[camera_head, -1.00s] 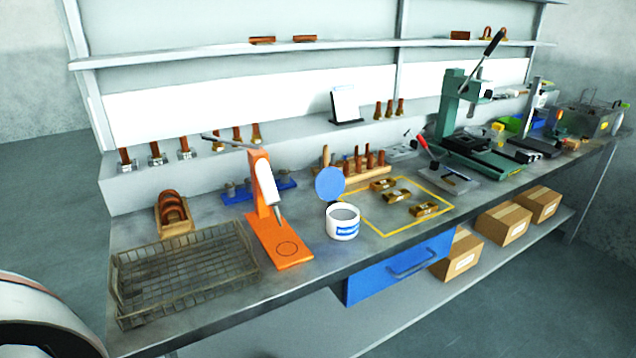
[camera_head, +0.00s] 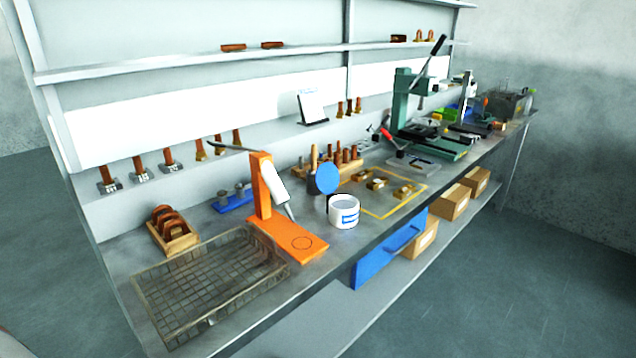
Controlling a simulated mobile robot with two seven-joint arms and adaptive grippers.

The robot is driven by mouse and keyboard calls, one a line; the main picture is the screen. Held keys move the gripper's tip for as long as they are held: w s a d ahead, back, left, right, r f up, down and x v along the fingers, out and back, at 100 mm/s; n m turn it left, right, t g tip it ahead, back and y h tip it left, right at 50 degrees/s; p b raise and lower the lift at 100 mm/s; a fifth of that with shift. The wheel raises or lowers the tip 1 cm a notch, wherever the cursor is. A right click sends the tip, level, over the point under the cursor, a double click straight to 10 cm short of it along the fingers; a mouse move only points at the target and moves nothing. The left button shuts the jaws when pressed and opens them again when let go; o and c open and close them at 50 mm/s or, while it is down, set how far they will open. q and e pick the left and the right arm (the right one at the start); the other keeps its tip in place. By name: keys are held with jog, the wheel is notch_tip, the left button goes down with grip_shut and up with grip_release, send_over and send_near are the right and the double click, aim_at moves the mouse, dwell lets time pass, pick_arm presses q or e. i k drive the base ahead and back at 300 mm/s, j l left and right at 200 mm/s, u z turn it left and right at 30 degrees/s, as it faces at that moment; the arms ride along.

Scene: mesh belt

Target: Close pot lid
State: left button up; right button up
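The pot (camera_head: 343,211) is a small white round container with a blue label, standing upright on the grey workbench. Its lid (camera_head: 327,178) is a round blue disc, standing steeply open at the pot's back left edge. Whether a hinge joins the two cannot be made out. The pot's mouth is uncovered. Neither of my grippers is in view.
An orange press (camera_head: 270,207) stands just left of the pot. A wire basket (camera_head: 205,283) lies at the bench's left end. Brass parts (camera_head: 377,184) lie inside a yellow outline to the right. A blue drawer (camera_head: 390,250) is under the front edge.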

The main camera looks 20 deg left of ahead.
aim_at(327, 176)
jog(key=k+j+z, duration=0.3)
jog(key=k+j, duration=0.35)
jog(key=k+j+z, duration=0.15)
jog(key=j, duration=0.3)
jog(key=k+j+z, duration=0.3)
jog(key=j, duration=0.3)
jog(key=k+j, duration=0.1)
jog(key=j, duration=0.25)
jog(key=k+j+z, duration=0.15)
jog(key=j, duration=0.2)
jog(key=j+z, duration=0.2)
jog(key=j, duration=0.8)
jog(key=i+j+z, duration=0.1)
jog(key=j, duration=0.6)
jog(key=j+z, duration=0.1)
jog(key=j, duration=0.65)
